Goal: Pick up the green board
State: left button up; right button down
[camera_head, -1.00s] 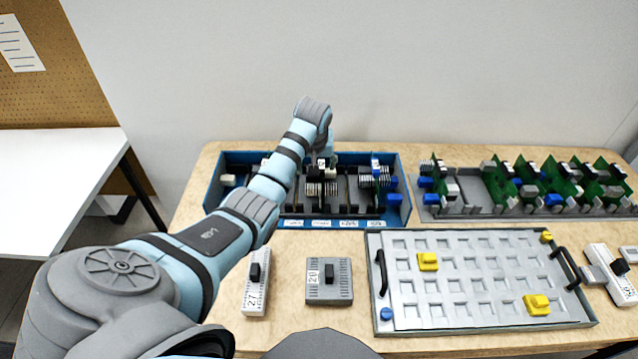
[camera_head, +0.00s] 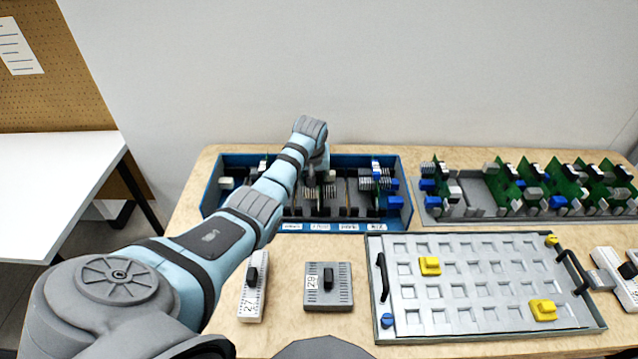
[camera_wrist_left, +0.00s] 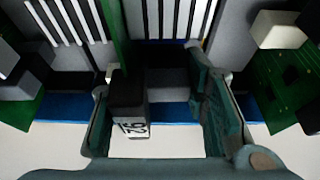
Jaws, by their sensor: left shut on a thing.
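My left arm reaches over the blue box (camera_head: 214,186) in the head view, and its wrist hides the fingers and part of the box. In the left wrist view the left gripper (camera_wrist_left: 155,120) has one finger on each side of a green board (camera_wrist_left: 113,35), seen nearly edge-on. The board carries a black block with a white number label (camera_wrist_left: 130,128) and grey finned parts (camera_wrist_left: 167,20). The gripper is shut on this board; the exact contact is dark and hard to see. The board is low at the box, and I cannot tell whether it is clear of it.
Other green boards flank the fingers closely in the wrist view (camera_wrist_left: 275,85). A grey rack (camera_head: 475,217) with several green boards stands right of the box.

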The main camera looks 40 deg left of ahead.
pick_arm(q)
jog(key=shift+r, duration=0.1)
jog(key=shift+w+r, duration=0.1)
jog(key=shift+r, duration=0.2)
jog(key=shift+c, duration=0.6)
notch_tip(320, 180, up, 19)
jog(key=p, duration=0.2)
jog(key=shift+r+p, duration=0.15)
jog(key=shift+p, duration=0.25)
jog(key=o, duration=0.6)
jog(key=c, duration=0.4)
jog(key=shift+p, duration=0.7)
jog(key=shift+c, duration=0.2)
jog(key=shift+f+b, duration=0.9)
jog(key=shift+f, duration=3.5)
